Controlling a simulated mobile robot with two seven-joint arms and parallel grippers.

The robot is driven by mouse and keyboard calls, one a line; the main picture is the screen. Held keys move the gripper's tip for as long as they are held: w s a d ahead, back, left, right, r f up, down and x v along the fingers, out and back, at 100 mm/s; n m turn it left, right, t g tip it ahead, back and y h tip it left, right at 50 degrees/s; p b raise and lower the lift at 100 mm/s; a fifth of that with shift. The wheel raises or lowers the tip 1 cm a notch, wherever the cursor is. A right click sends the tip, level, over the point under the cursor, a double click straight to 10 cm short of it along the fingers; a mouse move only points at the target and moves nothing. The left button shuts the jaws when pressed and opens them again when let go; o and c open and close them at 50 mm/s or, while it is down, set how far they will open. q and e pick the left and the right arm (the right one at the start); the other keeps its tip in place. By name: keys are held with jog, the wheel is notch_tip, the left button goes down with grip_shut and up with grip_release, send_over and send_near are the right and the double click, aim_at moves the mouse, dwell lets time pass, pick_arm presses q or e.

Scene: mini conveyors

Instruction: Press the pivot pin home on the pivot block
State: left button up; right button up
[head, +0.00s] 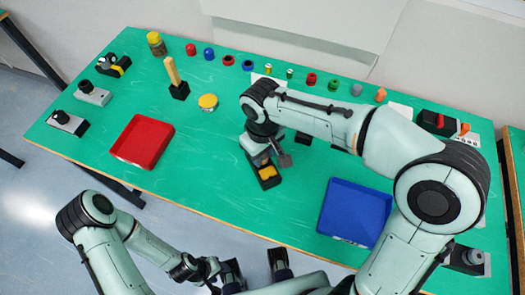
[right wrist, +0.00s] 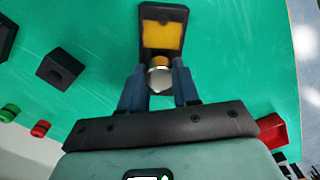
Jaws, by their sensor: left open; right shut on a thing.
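A black block with a yellow top face (head: 268,172), which looks like the pivot block, sits on the green table's middle. It also shows in the right wrist view (right wrist: 162,36). My right gripper (head: 272,160) is at its end and partly hides it. In the right wrist view, my right gripper (right wrist: 159,88) is shut on a round silver piece (right wrist: 159,79), apparently the pivot pin. A small brass-coloured part (right wrist: 160,61) shows just beyond it, against the block. How deep the pin sits is hidden. My left gripper (head: 256,269) is open and empty, off the table's front edge.
A red tray (head: 121,151) lies left and a blue tray (head: 330,225) lies right. A wooden-handled tool (head: 172,72) stands at the back left. Several small coloured parts line the back edge. The green surface between the red tray and the block is clear.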

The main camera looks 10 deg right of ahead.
jog(key=shift+f+b, duration=0.45)
jog(key=shift+f, duration=0.35)
jog(key=o, duration=1.1)
jog(key=shift+r, duration=0.1)
notch_tip(320, 180, up, 13)
jog(key=p, duration=0.2)
jog(key=shift+r+p, duration=0.15)
jog(key=shift+p, duration=0.15)
